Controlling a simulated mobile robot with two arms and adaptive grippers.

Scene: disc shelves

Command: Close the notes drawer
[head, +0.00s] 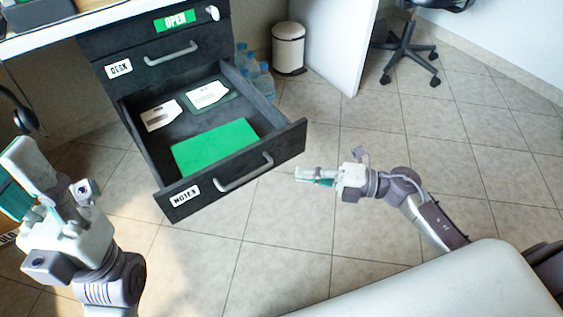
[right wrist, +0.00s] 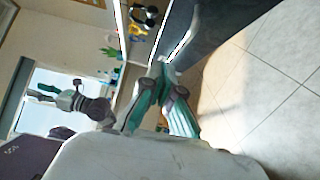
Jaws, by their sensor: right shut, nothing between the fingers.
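The notes drawer (head: 289,149) is pulled out of the dark desk unit in the head view. Its front bears a NOTES label (head: 185,195) and a grey bar handle (head: 245,174). Inside lie a green folder (head: 215,146) and two white card-like items (head: 207,95). My right gripper (head: 304,174) is shut and empty, just right of the drawer front and apart from it in the picture. Its teal fingers (right wrist: 165,84) also show in the right wrist view. My left gripper (head: 22,178) is at the left edge, left of the drawer; its finger opening is unclear.
The DESK drawer (head: 170,68) above is shut; a green OPEN sign (head: 174,20) marks the one above it. Water bottles (head: 262,80) and a white bin (head: 288,48) stand behind. The tiled floor (head: 400,130) to the right is clear up to an office chair (head: 409,48).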

